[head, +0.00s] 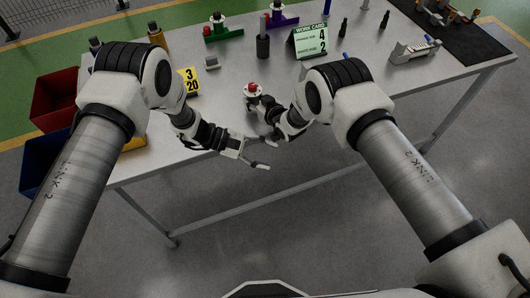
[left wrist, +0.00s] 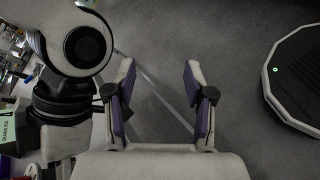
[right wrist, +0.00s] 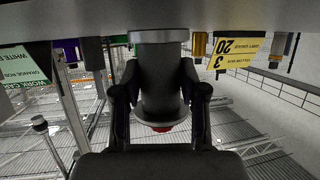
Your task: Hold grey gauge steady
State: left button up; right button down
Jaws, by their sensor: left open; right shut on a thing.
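The grey gauge (head: 253,94), with a red top, stands upright near the front edge of the table in the head view. In the right wrist view, which is upside down, the gauge (right wrist: 160,85) is a dark grey cylinder with a wide flange and a bit of red at its top end. My right gripper (right wrist: 160,95) is shut on its body, one finger on each side. Its base is at the table surface; I cannot tell if it touches. My left gripper (head: 257,153) is open and empty, out past the front edge; its fingers are apart in the left wrist view (left wrist: 160,70).
A yellow card (head: 188,81) stands to the left and a white-green work card (head: 311,41) behind. A dark cylinder (head: 263,46), a green fixture (head: 222,33) and a purple fixture (head: 282,20) stand farther back. A red bin (head: 62,98) is at the left.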

pick_arm(q)
jog(key=n+t, duration=1.3)
jog(key=n, duration=0.4)
send_near(249, 88)
jog(key=shift+h, duration=0.4)
jog(key=x, duration=1)
jog(key=shift+w+d+f, duration=0.2)
jog(key=shift+w+d, duration=0.05)
jog(key=shift+w, duration=0.1)
jog(key=shift+w+d, duration=0.2)
jog(key=shift+t, duration=0.3)
grip_shut()
